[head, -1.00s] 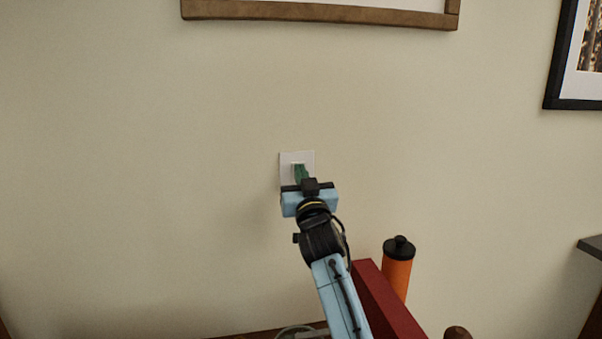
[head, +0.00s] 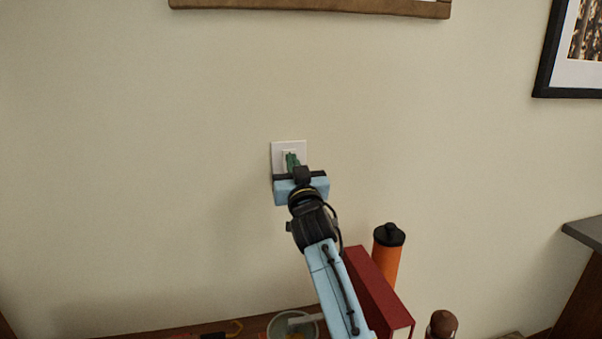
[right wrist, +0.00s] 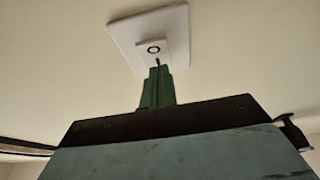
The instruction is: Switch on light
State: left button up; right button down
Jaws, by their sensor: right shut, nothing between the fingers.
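The light switch is a white square plate (head: 277,149) on the beige wall, with a smaller raised rocker in its middle. In the right wrist view the plate (right wrist: 180,30) is at the top, and its rocker (right wrist: 152,49) bears a dark ring mark. My right gripper (head: 291,158) is shut and empty, its green fingers pointing at the rocker. The fingertips also show in the right wrist view (right wrist: 157,66), at the rocker's lower edge. I cannot tell whether they touch it. My left gripper is not in view.
Below the switch, a shelf top holds a red box (head: 375,290), an orange bottle with a black lid (head: 387,258), a round bowl (head: 280,326) and a brown-topped item (head: 442,323). Framed pictures hang above (head: 310,8) and at right (head: 545,75). The wall around the switch is bare.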

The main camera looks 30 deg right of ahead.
jog(key=s+a, duration=0.3)
jog(key=s, duration=1)
jog(key=shift+a+r, duration=0.1)
jog(key=shift+r, duration=0.05)
